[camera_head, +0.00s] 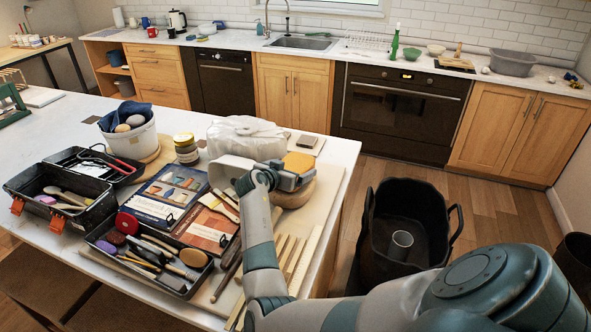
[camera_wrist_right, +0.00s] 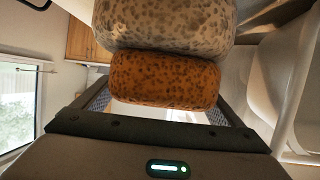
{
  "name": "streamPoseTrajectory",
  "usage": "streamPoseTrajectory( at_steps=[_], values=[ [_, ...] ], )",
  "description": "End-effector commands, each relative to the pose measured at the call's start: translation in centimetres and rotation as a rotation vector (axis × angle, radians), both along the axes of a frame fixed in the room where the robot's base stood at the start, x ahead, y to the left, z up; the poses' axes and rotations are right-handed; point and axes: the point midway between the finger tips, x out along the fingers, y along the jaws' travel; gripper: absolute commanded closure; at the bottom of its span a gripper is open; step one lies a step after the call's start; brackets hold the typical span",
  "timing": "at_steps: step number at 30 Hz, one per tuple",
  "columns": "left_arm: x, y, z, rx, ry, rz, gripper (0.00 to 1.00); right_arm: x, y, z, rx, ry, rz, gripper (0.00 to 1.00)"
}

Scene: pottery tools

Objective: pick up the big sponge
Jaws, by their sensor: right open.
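A large beige speckled sponge (camera_head: 296,197) sits on the board at the right side of the white table. It also shows at the top of the right wrist view (camera_wrist_right: 165,28). A smaller orange sponge (camera_head: 299,161) appears to rest on it, and fills the middle of the wrist view (camera_wrist_right: 165,80). My right gripper (camera_head: 293,178) is open at the orange sponge, its mesh-lined fingers (camera_wrist_right: 164,108) at either side. I cannot tell whether they touch it. My arm hides part of the beige sponge. My left gripper is not in view.
A plastic-wrapped white block (camera_head: 246,137) stands behind the gripper. A tool tray (camera_head: 150,275), booklets (camera_head: 172,190) and wooden sticks (camera_head: 298,262) lie left and in front. A black bin (camera_head: 408,230) stands on the floor beyond the table's right edge.

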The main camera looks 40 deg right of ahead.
Motion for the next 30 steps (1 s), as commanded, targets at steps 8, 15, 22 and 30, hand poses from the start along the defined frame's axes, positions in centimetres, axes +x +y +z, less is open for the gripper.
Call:
streamPoseTrajectory(
  at_steps=[8,15,22,30],
  values=[
    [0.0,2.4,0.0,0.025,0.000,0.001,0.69,0.0,0.0,0.0,0.000,0.000,0.000,0.09],
    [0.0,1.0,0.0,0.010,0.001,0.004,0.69,0.0,0.0,0.0,0.000,0.000,0.000,0.48],
    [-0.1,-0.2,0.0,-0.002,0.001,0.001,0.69,0.0,0.0,0.0,0.000,0.000,0.000,0.48],
    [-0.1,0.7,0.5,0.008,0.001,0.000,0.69,0.0,0.0,1.0,-0.001,-0.001,0.000,0.48]
  ],
)
